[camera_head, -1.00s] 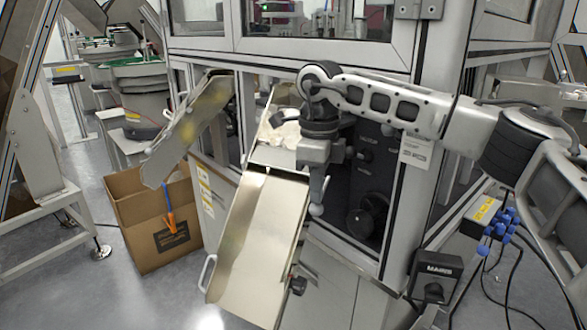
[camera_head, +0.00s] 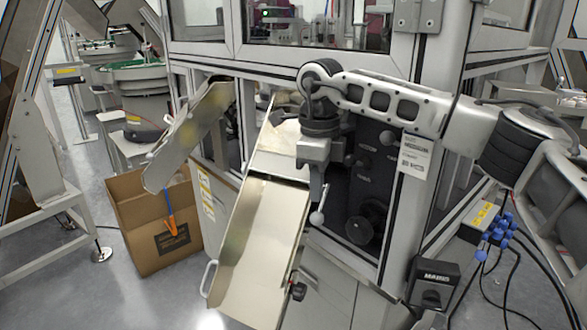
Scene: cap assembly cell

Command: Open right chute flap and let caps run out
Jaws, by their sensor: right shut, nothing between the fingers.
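The right chute (camera_head: 252,240) is a bare metal tray sloping down toward me, with a pale panel (camera_head: 280,143) above its upper end. I see no caps lying in the lower tray. My right gripper (camera_head: 317,192) is shut and empty, pointing down by the chute's upper right edge. A light ball knob (camera_head: 317,218) shows just below its fingertips; I cannot tell whether they touch. The gripper and wrist hide part of the upper chute, so the flap's exact position is unclear. My left gripper is not in view.
A left chute (camera_head: 190,135) slopes above an open cardboard box (camera_head: 150,225) on the floor. An orange and blue tool (camera_head: 171,222) hangs at the box. A machine frame post (camera_head: 402,215) and a black switch box (camera_head: 434,284) stand right of the chute.

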